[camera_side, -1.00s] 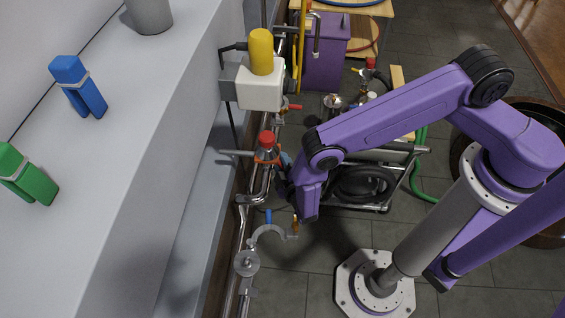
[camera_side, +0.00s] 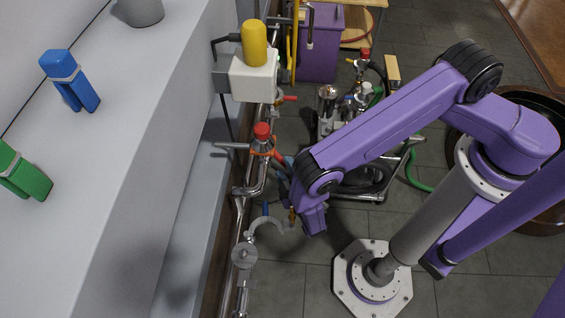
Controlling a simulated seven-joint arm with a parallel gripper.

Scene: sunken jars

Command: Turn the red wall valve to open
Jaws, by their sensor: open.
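A red-capped fitting (camera_side: 262,131) with an orange ring stands at the pipes along the wall, left of my wrist. A small red handle (camera_side: 290,98) sticks out from the pipes farther back, beside the white box. I cannot tell for certain which of these is the wall valve. My gripper (camera_side: 283,166) is open, close to the right of the red-capped fitting and slightly nearer the camera. My purple wrist partly hides it, and I cannot tell whether it touches anything.
A white box with a yellow top (camera_side: 254,62) hangs on the wall above the pipes. A grey curved clamp (camera_side: 266,224) and a round metal disc (camera_side: 244,255) sit lower on the pipe. A cart (camera_side: 372,193) with bottles stands behind my arm. The grey ledge (camera_side: 130,190) fills the left.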

